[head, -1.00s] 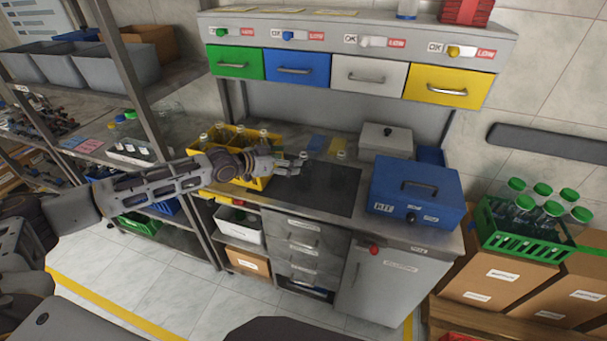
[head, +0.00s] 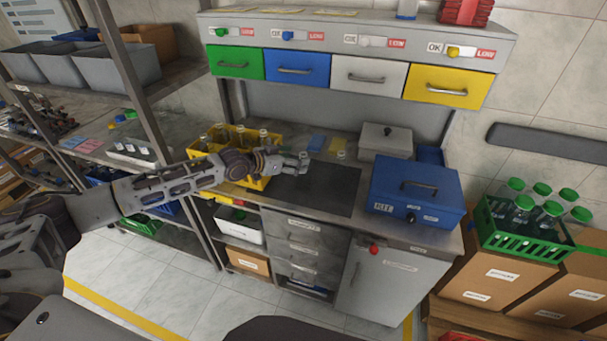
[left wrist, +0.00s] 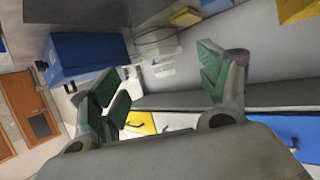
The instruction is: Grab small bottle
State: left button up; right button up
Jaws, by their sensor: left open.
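My left gripper (head: 294,164) reaches over the worktop (head: 315,188). In the left wrist view the gripper (left wrist: 165,92) is open, with green pads on its two separated fingers. A small clear bottle (head: 303,156) shows at the fingertips in the head view; I cannot tell whether they touch. Another small bottle (head: 341,156) stands to the right on the worktop. A blurred clear shape (left wrist: 157,45) shows beyond the gap in the left wrist view, probably a bottle. My right gripper is not in view.
A yellow crate (head: 258,183) with several bottles stands beneath and behind my left forearm. A blue box (head: 413,190) is at the right of the worktop. A green crate (head: 525,244) of green-capped bottles stands farther right. Coloured drawers (head: 297,69) hang above.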

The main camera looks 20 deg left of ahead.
pick_arm(q)
jog(key=shift+a+f+p+x, duration=0.1)
jog(key=shift+p+x, duration=0.05)
jog(key=shift+x, duration=1.05)
jog(key=shift+a+f+p+x, duration=0.1)
jog(key=shift+p+x, duration=0.05)
jog(key=shift+x, duration=1.1)
jog(key=c, duration=0.9)
